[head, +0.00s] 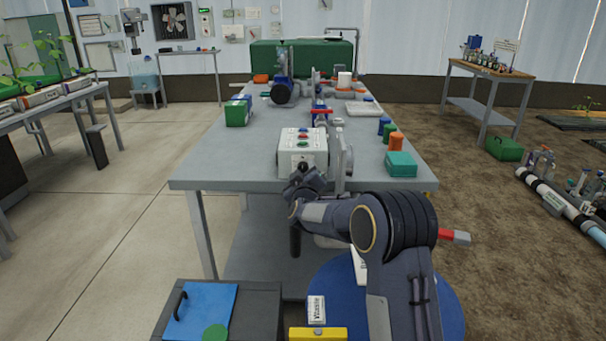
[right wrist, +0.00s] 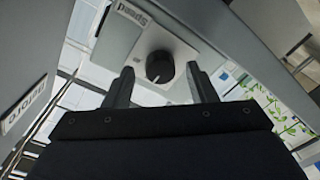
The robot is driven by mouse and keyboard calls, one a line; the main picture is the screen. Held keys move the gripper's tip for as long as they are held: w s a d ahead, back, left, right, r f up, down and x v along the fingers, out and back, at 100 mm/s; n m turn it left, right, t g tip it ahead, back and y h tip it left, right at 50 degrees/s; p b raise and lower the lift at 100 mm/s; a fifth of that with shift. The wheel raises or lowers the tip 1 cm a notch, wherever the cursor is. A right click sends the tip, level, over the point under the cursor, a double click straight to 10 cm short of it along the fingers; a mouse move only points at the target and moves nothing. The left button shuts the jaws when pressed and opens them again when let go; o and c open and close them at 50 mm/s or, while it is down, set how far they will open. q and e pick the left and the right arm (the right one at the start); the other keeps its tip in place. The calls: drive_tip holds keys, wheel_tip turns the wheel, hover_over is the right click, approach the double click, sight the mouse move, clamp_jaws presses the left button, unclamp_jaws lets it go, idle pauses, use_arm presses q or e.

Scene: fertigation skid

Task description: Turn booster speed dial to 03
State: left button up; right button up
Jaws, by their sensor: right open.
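The booster speed dial is a round black knob (right wrist: 159,66) on a light grey plate (right wrist: 178,45) marked "Speed", which appears upside down in the right wrist view. In the head view the white control box (head: 291,157) stands at the near end of the grey bench, with coloured buttons on its top. My right gripper (head: 304,181) is close in front of the box's near face and hides part of it. In the right wrist view my right gripper (right wrist: 160,70) is open, one fingertip either side of the knob, with visible gaps. The dial's setting is not readable. My left gripper is out of view.
The grey bench (head: 210,170) also carries a teal box (head: 401,164), orange and blue containers to the right, a green box (head: 238,112) to the left and a blue pump (head: 283,92) farther back. A round metal flange (head: 346,160) stands close beside the control box.

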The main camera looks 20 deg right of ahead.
drive_tip(key=shift+w+d, duration=0.1)
drive_tip(key=shift+w, duration=0.2)
drive_tip(key=c, duration=1)
drive_tip(key=shift+o, duration=0.2)
